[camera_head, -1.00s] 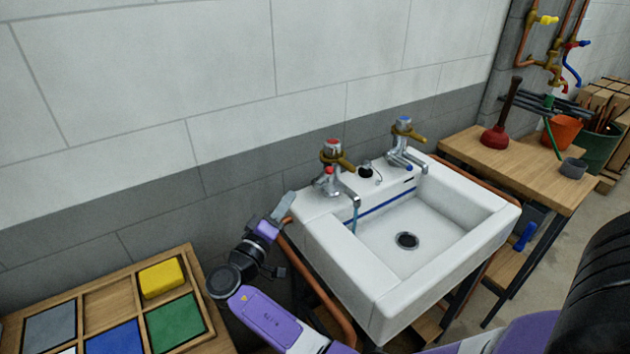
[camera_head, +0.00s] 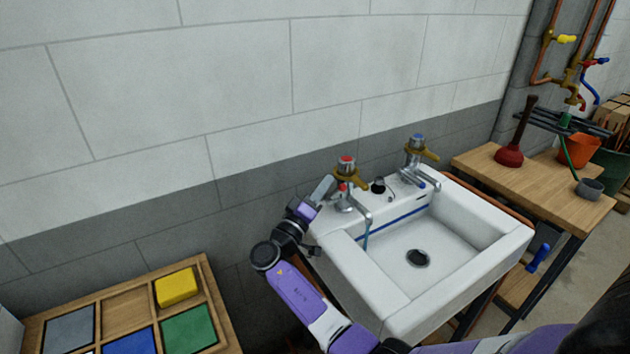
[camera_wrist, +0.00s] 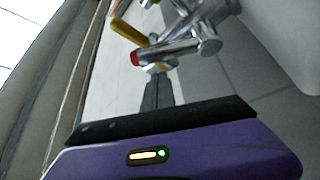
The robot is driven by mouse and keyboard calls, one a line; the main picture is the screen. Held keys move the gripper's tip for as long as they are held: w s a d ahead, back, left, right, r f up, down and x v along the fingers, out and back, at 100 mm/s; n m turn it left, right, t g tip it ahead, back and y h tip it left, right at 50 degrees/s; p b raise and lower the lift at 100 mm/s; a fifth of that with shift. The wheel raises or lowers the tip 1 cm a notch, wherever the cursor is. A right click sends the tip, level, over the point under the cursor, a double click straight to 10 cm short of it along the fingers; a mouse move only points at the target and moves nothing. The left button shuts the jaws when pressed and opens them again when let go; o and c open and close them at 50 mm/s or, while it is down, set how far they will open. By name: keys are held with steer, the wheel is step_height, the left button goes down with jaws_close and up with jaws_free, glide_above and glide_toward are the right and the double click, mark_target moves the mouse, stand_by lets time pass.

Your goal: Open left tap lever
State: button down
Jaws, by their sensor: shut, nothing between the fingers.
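The left tap (camera_head: 345,196) is chrome with a red top and a brass lever (camera_head: 352,182), on the back left of the white sink (camera_head: 345,262). A thin bluish strand hangs below its spout. In the wrist view the tap's chrome body (camera_wrist: 182,45) is close in front, with its yellowish lever (camera_wrist: 128,32) at upper left and a red end on a chrome stub. My gripper (camera_head: 328,185) is shut and empty, just left of the tap. Its fingers (camera_wrist: 158,88) point toward the red end; I cannot tell whether they touch it.
A second tap (camera_head: 415,165) with a blue top stands on the sink's back right. A wooden bench (camera_head: 545,185) with a red plunger (camera_head: 510,155) is to the right. A wooden tray (camera_head: 125,300) with coloured blocks is at lower left. The wall is close behind.

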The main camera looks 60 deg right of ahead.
mark_target(336, 190)
steer(key=shift+s+a+f, duration=0.15)
steer(key=shift+s+f, duration=0.3)
steer(key=shift+s, duration=0.2)
steer(key=b, duration=0.1)
steer(key=f+b, duration=0.1)
steer(key=b, duration=0.1)
steer(key=shift+s+a+f+m, duration=0.15)
steer(key=shift+s+m, duration=0.2)
steer(key=shift+m, duration=0.05)
steer(key=b, duration=0.1)
steer(key=m+b, duration=0.1)
steer(key=b, duration=0.1)
steer(key=shift+s+a+f+g+h, duration=0.1)
steer(key=shift+s+f+g+h, duration=0.05)
steer(key=shift+s+g+h, duration=0.2)
steer(key=shift+b, duration=0.4)
steer(key=shift+a+m+g, duration=0.1)
steer(key=shift+m+g, duration=0.15)
steer(key=shift+m, duration=0.05)
steer(key=shift+r, duration=0.3)
